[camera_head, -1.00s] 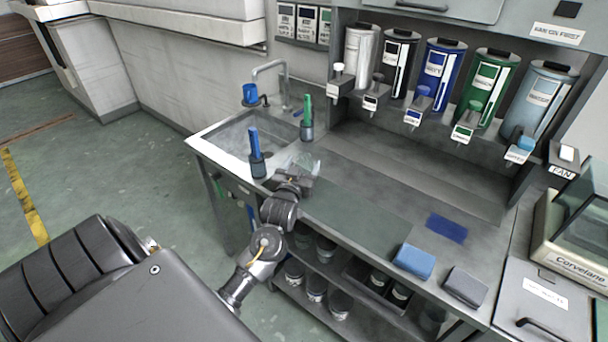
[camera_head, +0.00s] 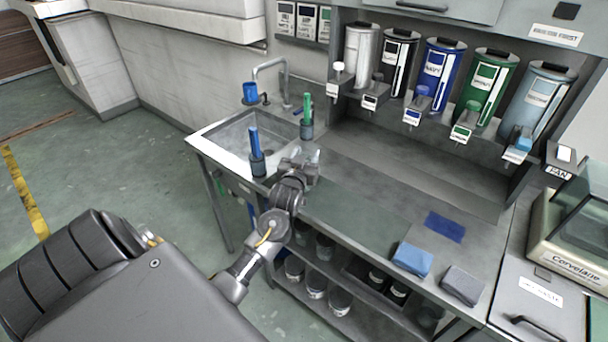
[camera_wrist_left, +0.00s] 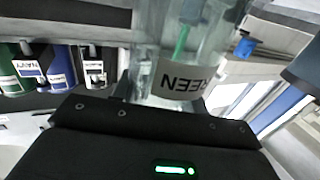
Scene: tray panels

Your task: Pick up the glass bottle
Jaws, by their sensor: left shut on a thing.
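The glass bottle is clear, with a white label reading in part "REEN", and fills the upper middle of the left wrist view (camera_wrist_left: 178,45). A green thing shows through its glass. My left gripper (camera_head: 303,165) is at the right of the sink on the bench, and it is shut on the bottle. In the head view only a small pale glassy part of the bottle (camera_head: 316,156) shows past the gripper; the rest is hidden. In the left wrist view the bottle stands between the fingers, which are mostly hidden. My right gripper is not in view.
The sink (camera_head: 215,140) is at left. Several coloured dispensers (camera_head: 437,70) line the back. Folded cloths (camera_head: 413,260) lie at right.

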